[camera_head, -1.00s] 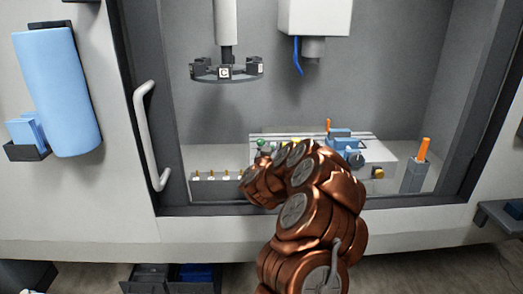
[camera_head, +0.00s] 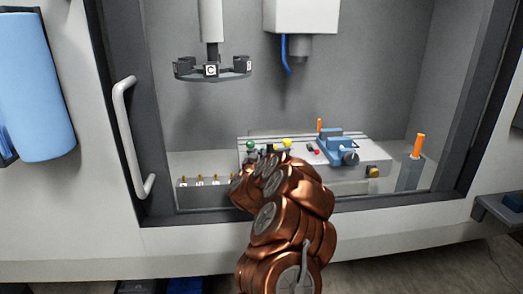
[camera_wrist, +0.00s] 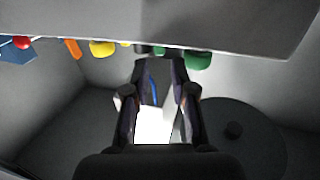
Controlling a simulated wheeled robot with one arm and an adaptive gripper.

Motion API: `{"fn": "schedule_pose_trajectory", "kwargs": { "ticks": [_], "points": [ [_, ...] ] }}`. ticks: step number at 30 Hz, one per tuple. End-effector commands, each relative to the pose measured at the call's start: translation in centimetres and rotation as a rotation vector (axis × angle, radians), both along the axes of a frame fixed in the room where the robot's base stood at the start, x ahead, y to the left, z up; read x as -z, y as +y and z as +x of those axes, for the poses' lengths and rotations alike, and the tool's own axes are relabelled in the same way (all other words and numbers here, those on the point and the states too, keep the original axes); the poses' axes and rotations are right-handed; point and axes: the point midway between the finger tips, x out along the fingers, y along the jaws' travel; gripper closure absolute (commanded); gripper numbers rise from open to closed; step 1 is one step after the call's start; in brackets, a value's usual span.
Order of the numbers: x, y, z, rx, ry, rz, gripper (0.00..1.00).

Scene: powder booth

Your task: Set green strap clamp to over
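The green clamp knob (camera_head: 250,145) stands at the left end of the grey machine table. In the wrist view the green knob (camera_wrist: 198,60) shows upside down under the table edge, just right of my fingertips. My gripper (camera_wrist: 160,68) has its two dark fingers apart, with a gap between them and nothing held. The fingertips lie close to the green knob in the picture; I cannot tell whether they touch anything. In the head view my copper arm hides the gripper and part of the table front.
A yellow knob (camera_head: 287,143), a red knob (camera_head: 317,152) and a blue vise (camera_head: 337,149) sit along the table. An orange-handled tool (camera_head: 418,147) stands right. A tool carousel (camera_head: 212,70) and a spindle head (camera_head: 300,18) hang above. The door handle (camera_head: 131,138) is at left.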

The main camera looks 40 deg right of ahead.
Motion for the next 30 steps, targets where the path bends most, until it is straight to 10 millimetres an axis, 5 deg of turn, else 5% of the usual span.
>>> {"fn": "schedule_pose_trajectory", "kwargs": {
  "ticks": [12,27,30],
  "points": [
    [0.1,-2.9,1.9,0.001,0.003,0.001,0.75],
    [0.0,-3.6,2.3,0.001,0.001,0.001,0.75],
    [0.0,-3.6,2.3,0.001,0.001,0.001,0.84]
  ]
}}
